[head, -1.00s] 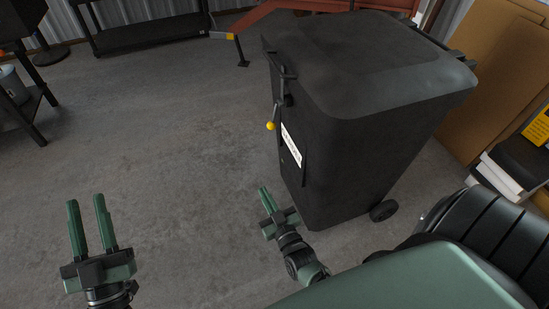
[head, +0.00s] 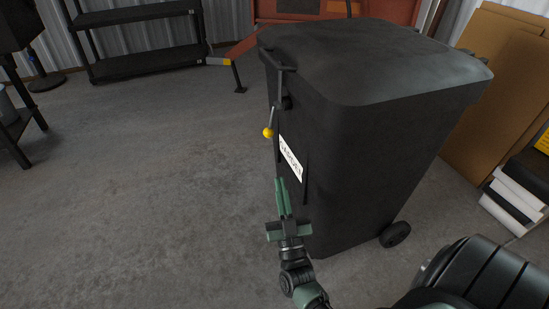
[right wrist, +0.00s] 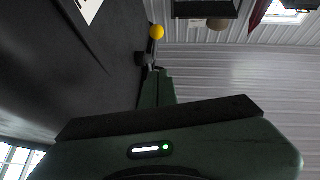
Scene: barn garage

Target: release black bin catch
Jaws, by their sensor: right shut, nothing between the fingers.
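The black bin (head: 370,150) stands upright with its lid down, right of centre in the head view. Its catch (head: 280,95) is on the front left side, a dark lever ending in a yellow knob (head: 268,132). The yellow knob also shows at the top of the right wrist view (right wrist: 156,32). My right gripper (head: 281,182) is shut and empty, below the knob and in front of the white label (head: 290,158). It looks apart from the knob. In the right wrist view the shut fingers (right wrist: 158,75) point up towards the knob. My left gripper is out of view.
A black shelf (head: 140,45) stands against the back wall, and an orange-red thing (head: 330,10) is behind the bin. Cardboard sheets (head: 495,100) lean at right. The concrete floor (head: 140,200) left of the bin is clear.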

